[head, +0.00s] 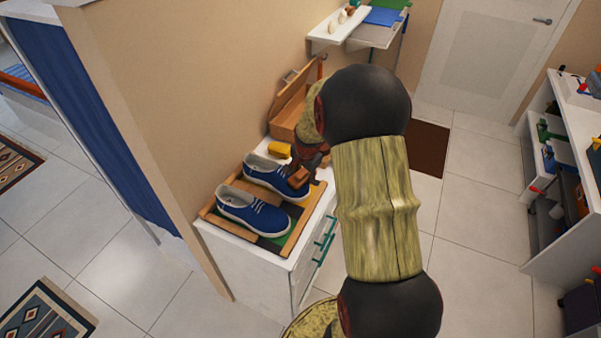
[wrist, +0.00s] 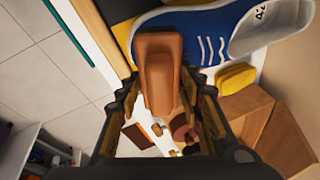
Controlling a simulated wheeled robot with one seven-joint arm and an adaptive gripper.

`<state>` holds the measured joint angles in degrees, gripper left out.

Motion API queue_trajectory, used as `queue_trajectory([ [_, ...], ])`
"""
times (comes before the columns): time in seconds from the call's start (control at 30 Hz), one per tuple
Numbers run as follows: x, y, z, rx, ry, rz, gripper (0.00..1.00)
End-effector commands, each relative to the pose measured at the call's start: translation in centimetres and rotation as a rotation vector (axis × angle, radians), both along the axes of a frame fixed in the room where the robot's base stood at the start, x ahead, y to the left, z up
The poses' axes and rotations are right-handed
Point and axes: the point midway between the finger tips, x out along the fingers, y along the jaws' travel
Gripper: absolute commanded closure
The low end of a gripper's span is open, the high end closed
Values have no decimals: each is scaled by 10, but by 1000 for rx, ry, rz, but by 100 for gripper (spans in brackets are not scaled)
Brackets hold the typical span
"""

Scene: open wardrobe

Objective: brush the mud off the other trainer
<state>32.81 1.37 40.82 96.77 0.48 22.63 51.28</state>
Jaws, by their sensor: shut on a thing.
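Two blue trainers with white soles and laces sit side by side on a wood-edged tray (head: 212,208). The near trainer (head: 250,211) lies to the left of the far trainer (head: 270,174). My gripper (head: 308,160) is shut on a brown brush (head: 298,179), above the toe end of the far trainer. In the wrist view the brush (wrist: 158,75) overlaps the toe of that trainer (wrist: 200,38); whether its bristles touch is hidden. I cannot make out mud on either trainer.
A yellow sponge (head: 279,149) lies behind the far trainer, beside an open wooden box (head: 286,122). The tray stands on a white cabinet (head: 250,270) with green handles, against a beige wall. White shelving (head: 570,140) stands at the right, with clear tiled floor between.

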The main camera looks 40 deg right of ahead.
Motion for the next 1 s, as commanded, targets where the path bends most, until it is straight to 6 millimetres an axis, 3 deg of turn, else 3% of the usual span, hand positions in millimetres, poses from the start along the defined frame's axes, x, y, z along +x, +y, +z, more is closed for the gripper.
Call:
queue_trajectory([
  [1.0, 36, 15, 10, 0, -3, 2, 83],
])
